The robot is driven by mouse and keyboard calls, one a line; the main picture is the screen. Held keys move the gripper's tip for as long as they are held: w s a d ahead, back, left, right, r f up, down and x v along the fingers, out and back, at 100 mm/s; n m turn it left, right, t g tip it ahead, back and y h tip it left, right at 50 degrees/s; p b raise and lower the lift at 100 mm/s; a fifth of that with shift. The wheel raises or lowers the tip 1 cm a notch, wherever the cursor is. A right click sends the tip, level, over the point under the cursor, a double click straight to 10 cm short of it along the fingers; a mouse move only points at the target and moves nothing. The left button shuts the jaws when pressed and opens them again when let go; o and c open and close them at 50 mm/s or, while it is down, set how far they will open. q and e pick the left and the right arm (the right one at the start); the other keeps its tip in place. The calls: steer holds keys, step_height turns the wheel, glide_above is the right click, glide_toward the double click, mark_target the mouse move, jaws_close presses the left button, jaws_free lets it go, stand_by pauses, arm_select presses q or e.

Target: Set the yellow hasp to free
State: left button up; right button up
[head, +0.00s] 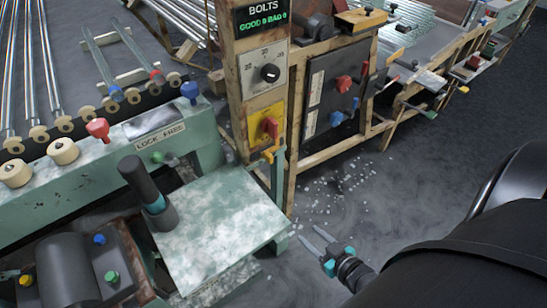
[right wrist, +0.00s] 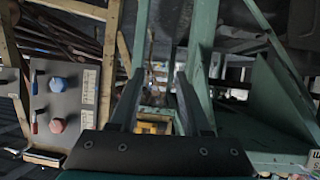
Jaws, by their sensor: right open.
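A small yellow piece that looks like the hasp (head: 269,154) sits low on the wooden post, just under a yellow plate (head: 266,117) with a red knob (head: 270,128). Its exact setting is too small to tell. My right gripper (head: 309,236) is open and empty, below and to the right of the yellow piece and apart from it, above the floor. In the right wrist view its two fingers (right wrist: 158,125) stand apart. A yellow patch shows between them, and I cannot tell what it belongs to. My left gripper is not in view.
A green bench with a LOCK FREE label (head: 160,136) and a pale green plate (head: 215,225) stand at left. A dark panel (head: 335,90) with red and blue knobs is right of the post. White chips lie on open floor (head: 345,190).

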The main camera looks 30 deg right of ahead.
mark_target(272, 158)
steer(key=w+r+t+y, duration=0.1)
steer(key=w+r+t, duration=0.15)
steer(key=r, duration=0.55)
steer(key=w+r+t, duration=0.1)
steer(key=r+t, duration=0.2)
steer(key=r, duration=0.4)
steer(key=w+b, duration=0.1)
steer(key=w, duration=0.3)
steer(key=w+b, duration=0.1)
steer(key=w, duration=0.3)
steer(key=w+a+b, duration=0.1)
steer(key=w, duration=0.3)
steer(key=shift+w+r, duration=0.2)
steer(key=shift+w, duration=0.05)
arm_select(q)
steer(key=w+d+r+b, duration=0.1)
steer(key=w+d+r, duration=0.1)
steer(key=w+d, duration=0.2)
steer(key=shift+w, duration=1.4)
arm_select(e)
steer(key=shift+w+a, duration=0.1)
steer(key=shift+w, duration=1)
steer(key=shift+c, duration=0.4)
jaws_close()
